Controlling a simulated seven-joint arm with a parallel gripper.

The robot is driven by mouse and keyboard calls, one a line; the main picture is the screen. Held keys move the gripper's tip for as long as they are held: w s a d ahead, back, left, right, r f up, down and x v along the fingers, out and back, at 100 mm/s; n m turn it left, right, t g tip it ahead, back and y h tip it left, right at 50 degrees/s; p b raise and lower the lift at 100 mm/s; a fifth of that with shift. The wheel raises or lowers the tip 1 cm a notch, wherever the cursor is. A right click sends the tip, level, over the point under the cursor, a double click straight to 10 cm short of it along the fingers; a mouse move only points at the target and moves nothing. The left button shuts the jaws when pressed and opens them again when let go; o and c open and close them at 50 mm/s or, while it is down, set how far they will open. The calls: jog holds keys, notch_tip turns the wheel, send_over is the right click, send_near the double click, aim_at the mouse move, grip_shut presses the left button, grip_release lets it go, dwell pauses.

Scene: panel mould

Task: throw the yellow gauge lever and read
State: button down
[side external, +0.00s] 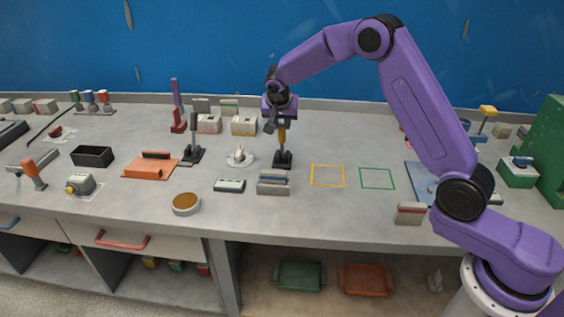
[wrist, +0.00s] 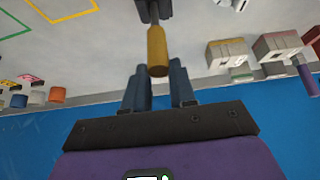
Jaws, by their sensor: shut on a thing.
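The yellow gauge lever (side external: 282,134) stands upright on a black base (side external: 283,160) in the middle of the bench. In the wrist view its yellow handle (wrist: 157,48) points towards my gripper. My gripper (side external: 281,122) comes down from above onto the top of the lever. In the wrist view the two dark fingers of my gripper (wrist: 160,82) lie on either side of the handle's end, shut on it. A flat pale box with a dark window (side external: 229,185) lies in front and to the left; I cannot read anything on it.
A second, black lever (side external: 194,140) stands to the left, with a round white piece (side external: 239,157) between. A grey slotted block (side external: 273,183) sits close in front. Yellow (side external: 327,175) and green (side external: 377,178) outlined squares to the right are empty. Pale boxes (side external: 243,126) stand behind.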

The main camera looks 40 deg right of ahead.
jog(key=shift+s+a, duration=0.15)
jog(key=shift+a, duration=0.05)
jog(key=shift+s+a+f, duration=0.15)
jog(key=shift+s+a, duration=0.3)
jog(key=shift+s, duration=0.05)
dwell(0.5)
jog(key=shift+s+a+f, duration=0.25)
jog(key=shift+s+a, duration=0.3)
jog(key=shift+s+a+f, duration=0.2)
jog(key=shift+s+a, duration=0.15)
jog(key=c, duration=0.9)
grip_release()
